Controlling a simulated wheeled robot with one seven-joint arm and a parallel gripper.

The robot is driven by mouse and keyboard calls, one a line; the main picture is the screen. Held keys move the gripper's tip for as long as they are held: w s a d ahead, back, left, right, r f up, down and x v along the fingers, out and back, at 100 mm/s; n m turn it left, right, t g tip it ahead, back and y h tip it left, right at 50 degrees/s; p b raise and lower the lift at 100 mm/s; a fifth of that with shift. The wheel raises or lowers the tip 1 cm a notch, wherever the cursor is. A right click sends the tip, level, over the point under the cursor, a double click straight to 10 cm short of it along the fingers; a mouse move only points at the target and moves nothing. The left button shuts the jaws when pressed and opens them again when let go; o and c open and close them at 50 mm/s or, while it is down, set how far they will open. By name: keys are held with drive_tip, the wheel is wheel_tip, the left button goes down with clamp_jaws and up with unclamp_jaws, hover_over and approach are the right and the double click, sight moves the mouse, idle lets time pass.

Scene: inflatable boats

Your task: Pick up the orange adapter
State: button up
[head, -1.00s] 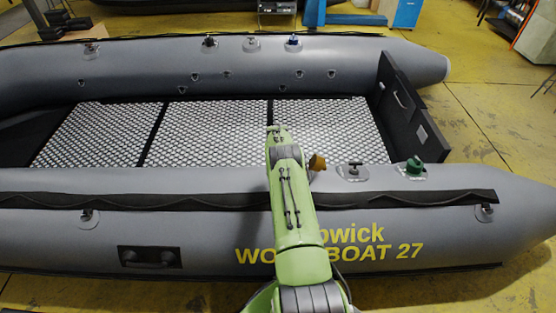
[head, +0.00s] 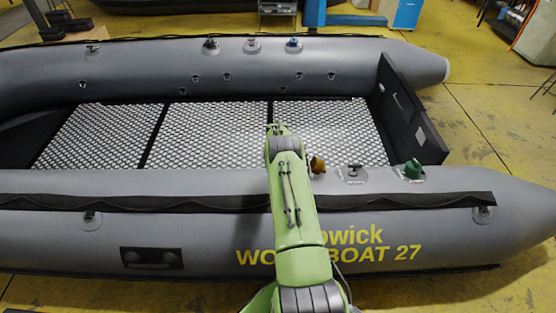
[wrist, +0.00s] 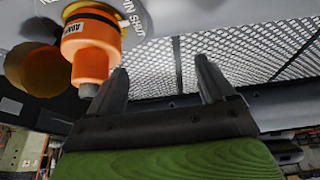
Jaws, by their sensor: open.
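The orange adapter (wrist: 88,45) shows large at the upper left of the wrist view, with a dark ring and lettering around it, against a grey surface with a printed label. My gripper (wrist: 160,82) is open and empty, its two dark fingers apart. The adapter is beside and beyond the left finger, not between the fingers. Its lower end is close to the left fingertip; I cannot tell if they touch. In the head view I cannot make out the orange adapter, and my green arm covers part of the boat's near tube.
A brownish-gold round fitting (wrist: 38,68) is left of the adapter; a similar fitting shows beside my arm (head: 318,165). A black-handled fitting (head: 354,172) and a green fitting (head: 413,169) stand farther right on the grey boat's near tube (head: 150,190). The patterned floor (head: 205,135) is bare.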

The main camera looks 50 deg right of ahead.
drive_tip(key=p+v, duration=0.4)
drive_tip(key=v, duration=0.8)
drive_tip(key=shift+r, duration=0.35)
drive_tip(key=shift+a+r, duration=0.15)
drive_tip(key=shift+a, duration=0.05)
drive_tip(key=shift+c, duration=0.8)
drive_tip(key=shift+n, duration=0.6)
drive_tip(key=shift+c, duration=0.4)
drive_tip(key=w+d+f+n+b, duration=0.1)
drive_tip(key=f+n, duration=0.3)
drive_tip(key=n, duration=0.7)
drive_tip(key=w+d+f+n+b, duration=0.1)
drive_tip(key=f+n, duration=0.4)
drive_tip(key=n, duration=0.7)
drive_tip(key=w+d+f+n+b, duration=0.2)
drive_tip(key=f+n+b, duration=0.2)
drive_tip(key=n, duration=0.8)
drive_tip(key=shift+d+f+b, duration=0.15)
drive_tip(key=shift+d+b, duration=0.25)
drive_tip(key=shift+b, duration=0.2)
